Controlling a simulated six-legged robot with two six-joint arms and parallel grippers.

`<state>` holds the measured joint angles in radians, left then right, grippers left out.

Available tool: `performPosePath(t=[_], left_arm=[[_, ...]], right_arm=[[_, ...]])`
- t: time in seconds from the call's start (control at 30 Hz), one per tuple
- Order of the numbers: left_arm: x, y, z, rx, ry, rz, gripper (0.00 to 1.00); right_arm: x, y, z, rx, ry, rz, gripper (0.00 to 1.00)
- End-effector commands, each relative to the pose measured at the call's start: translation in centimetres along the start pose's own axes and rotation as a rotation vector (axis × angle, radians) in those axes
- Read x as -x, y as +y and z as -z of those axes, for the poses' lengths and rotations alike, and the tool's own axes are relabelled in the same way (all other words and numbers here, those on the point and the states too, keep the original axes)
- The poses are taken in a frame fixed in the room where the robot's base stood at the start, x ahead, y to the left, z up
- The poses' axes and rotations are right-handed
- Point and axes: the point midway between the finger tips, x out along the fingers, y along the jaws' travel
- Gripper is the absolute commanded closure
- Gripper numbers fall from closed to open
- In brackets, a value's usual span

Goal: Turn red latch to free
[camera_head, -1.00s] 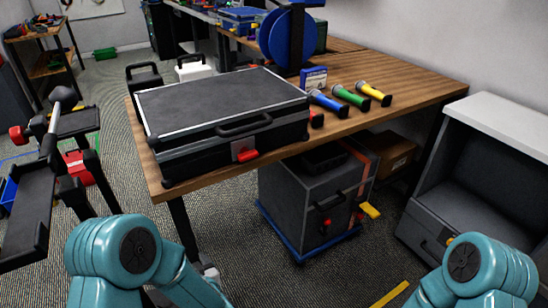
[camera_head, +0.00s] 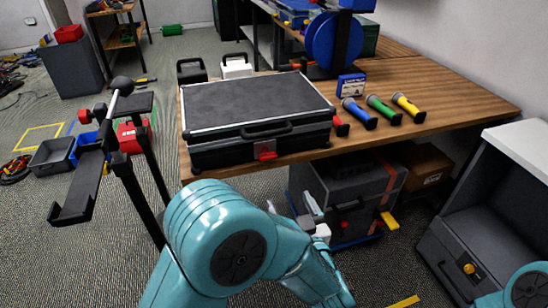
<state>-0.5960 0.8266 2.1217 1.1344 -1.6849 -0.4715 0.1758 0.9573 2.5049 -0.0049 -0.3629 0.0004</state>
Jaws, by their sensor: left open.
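A red latch (camera_head: 265,150) sits on the front face of a closed black case (camera_head: 235,152), below the case's handle, at the table's front edge. My left gripper (camera_head: 316,217) is below and right of this latch, apart from it in the picture. Its pale fingers are open, and I see nothing between them. It overlaps the front of a dark grey cabinet (camera_head: 355,182) under the table and hides part of that front. My right arm shows only as a teal piece at the lower right corner, and its gripper is out of view.
The wooden table (camera_head: 440,92) holds blue, green and yellow flashlights (camera_head: 383,109), a small blue box (camera_head: 351,84) and a blue spool (camera_head: 322,45). A yellow handle (camera_head: 390,221) sticks out from the cabinet. A grey open unit (camera_head: 495,200) stands at the right.

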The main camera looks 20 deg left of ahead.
Motion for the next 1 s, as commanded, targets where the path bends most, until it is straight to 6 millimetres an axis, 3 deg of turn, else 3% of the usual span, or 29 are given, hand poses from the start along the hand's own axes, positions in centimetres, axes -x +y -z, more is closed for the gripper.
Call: performPosePath(t=[0.17,0.6,0.8,1.0], left_arm=[[-2.9,-0.2,-0.1,0.002,0.0,0.005,0.19],[-12.7,0.2,-0.1,0.001,0.0,0.003,0.19],[-15.0,0.3,-0.1,0.0,-0.001,0.0,0.19],[-15.6,0.4,-0.1,-0.001,0.0,-0.001,0.19]], right_arm=[[-0.1,0.0,0.0,0.0,0.0,0.0,0.57],[-0.1,0.0,0.0,0.0,0.0,0.0,0.57],[-0.1,0.1,0.0,0.0,0.0,0.0,0.57],[-0.1,0.1,0.0,0.0,0.0,0.0,0.57]])
